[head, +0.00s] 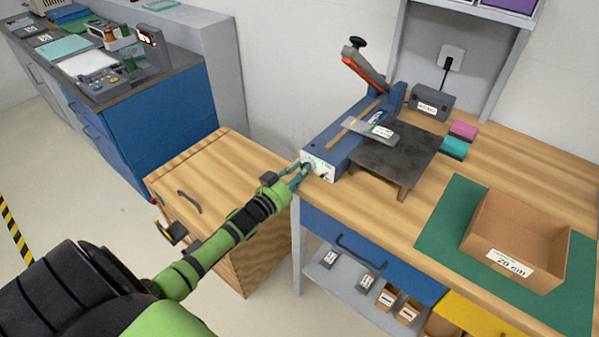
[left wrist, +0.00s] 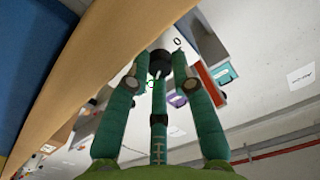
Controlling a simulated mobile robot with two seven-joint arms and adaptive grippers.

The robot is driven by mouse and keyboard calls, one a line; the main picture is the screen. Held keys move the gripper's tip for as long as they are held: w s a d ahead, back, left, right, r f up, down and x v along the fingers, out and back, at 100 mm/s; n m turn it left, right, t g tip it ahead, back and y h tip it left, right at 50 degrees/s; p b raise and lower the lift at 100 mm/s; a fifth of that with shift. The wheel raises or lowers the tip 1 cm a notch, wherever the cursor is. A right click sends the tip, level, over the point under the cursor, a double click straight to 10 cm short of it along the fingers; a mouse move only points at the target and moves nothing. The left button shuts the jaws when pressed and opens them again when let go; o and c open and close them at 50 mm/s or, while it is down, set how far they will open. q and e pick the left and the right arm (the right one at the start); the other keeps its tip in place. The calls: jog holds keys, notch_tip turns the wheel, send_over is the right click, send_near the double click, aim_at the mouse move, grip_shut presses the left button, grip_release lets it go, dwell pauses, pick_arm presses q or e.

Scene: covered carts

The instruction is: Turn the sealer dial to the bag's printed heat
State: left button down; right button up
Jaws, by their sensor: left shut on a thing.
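The heat sealer (head: 345,146) is a blue box on the wooden bench, its lever (head: 364,72) raised. Its white front panel (head: 318,172) faces me. A grey bag (head: 368,131) with a white label lies across the sealer; its print is too small to read. My left gripper (head: 300,177) is at the left part of the panel. In the left wrist view its teal fingers close around the dark round dial (left wrist: 160,62), and a "0" mark shows beside it. The dial's pointer and setting cannot be made out. My right gripper is not in view.
A dark low stand (head: 396,160) is beside the sealer. Pink (head: 463,130) and teal (head: 454,148) blocks lie behind it. A cardboard box (head: 515,240) marked 20 cm sits on a green mat (head: 448,222). A wooden cabinet (head: 215,190) stands left of the bench.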

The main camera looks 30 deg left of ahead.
pick_arm(q)
jog(key=shift+w+r, duration=0.1)
jog(key=shift+r, duration=0.25)
jog(key=c, duration=1.1)
grip_release()
jog(key=shift+o, duration=0.2)
jog(key=shift+f, duration=0.1)
jog(key=shift+f, duration=0.15)
